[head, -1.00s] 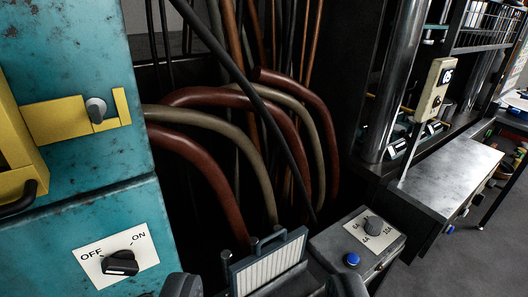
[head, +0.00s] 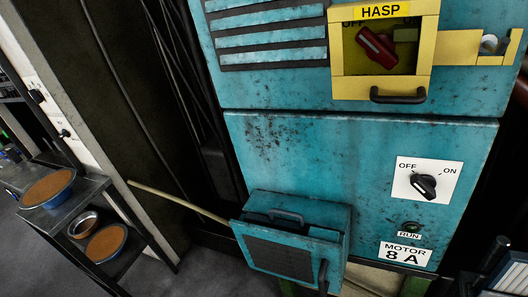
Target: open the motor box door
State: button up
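A tall teal cabinet (head: 300,150) fills the middle and right. A smaller teal box (head: 338,217) stands at its foot, with a handle on top, a dark grille on its front and an upright dark handle (head: 323,277) at the front's right edge. Its front looks shut. I cannot tell which part is the motor box door. A "MOTOR 8 A" label (head: 405,254) sits low on the cabinet. Above, a yellow hasp cover (head: 382,88) lies over a red knob (head: 377,47) near an "OFF" mark. A black OFF/ON knob (head: 424,186) is below. My gripper is not in view.
At left, a dark rack (head: 62,212) holds round trays with brown contents (head: 48,188). A pale rod (head: 178,200) slants from there to the small box. Dark cables hang beside the cabinet. Grey floor (head: 190,275) shows at lower left.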

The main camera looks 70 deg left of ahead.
aim_at(315, 260)
jog(key=u, duration=0.65)
jog(key=k, duration=0.45)
jog(key=u, duration=0.5)
